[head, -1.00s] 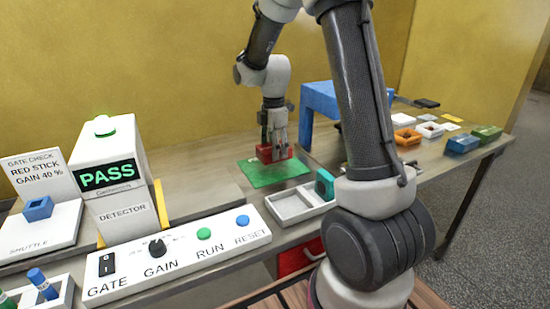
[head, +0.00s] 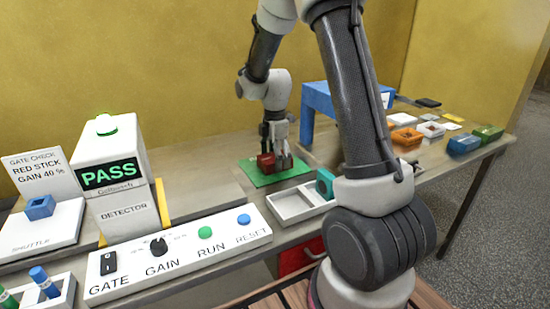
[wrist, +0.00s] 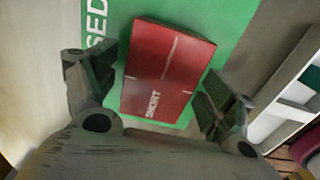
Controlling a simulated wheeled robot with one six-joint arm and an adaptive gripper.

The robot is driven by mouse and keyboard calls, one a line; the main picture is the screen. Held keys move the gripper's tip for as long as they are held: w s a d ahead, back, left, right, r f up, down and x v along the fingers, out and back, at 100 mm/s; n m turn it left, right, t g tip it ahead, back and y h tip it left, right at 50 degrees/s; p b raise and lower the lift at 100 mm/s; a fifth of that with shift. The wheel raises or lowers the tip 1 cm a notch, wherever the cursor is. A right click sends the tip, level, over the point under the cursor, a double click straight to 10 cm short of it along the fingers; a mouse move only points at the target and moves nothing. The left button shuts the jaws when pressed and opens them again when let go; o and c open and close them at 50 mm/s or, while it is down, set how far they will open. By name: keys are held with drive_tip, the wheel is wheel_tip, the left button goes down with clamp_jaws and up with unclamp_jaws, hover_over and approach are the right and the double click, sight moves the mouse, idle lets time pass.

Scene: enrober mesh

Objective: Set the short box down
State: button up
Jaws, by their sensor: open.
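The short box is red with white "SHORT" lettering (wrist: 165,72) and lies on the green mat (wrist: 235,22) in the wrist view. In the head view the red box (head: 265,162) sits on the green mat (head: 262,180), partly hidden by my fingers. My gripper (head: 277,162) is down at the box. In the wrist view my gripper (wrist: 158,95) is open, with one finger on each side of the box and a visible gap on both sides. The mat carries white lettering, of which "SED" shows.
A white divided tray (head: 293,206) stands right of the mat, with a teal piece (head: 325,184) at its end. A blue stand (head: 320,97) is behind. The detector (head: 122,215) shows a green PASS at left. Small coloured boxes lie far right.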

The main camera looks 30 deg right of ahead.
drive_tip(key=s+r+m+t, duration=0.1)
drive_tip(key=s+r+m, duration=0.15)
drive_tip(key=r, duration=0.65)
drive_tip(key=s+r+m, duration=0.2)
drive_tip(key=s+r, duration=0.2)
drive_tip(key=r, duration=0.4)
drive_tip(key=s+r+m+t, duration=0.2)
drive_tip(key=s+m, duration=1.1)
drive_tip(key=s, duration=0.7)
drive_tip(key=shift+s+r+t, duration=0.2)
drive_tip(key=shift+r+t, duration=0.2)
drive_tip(key=shift+t, duration=0.2)
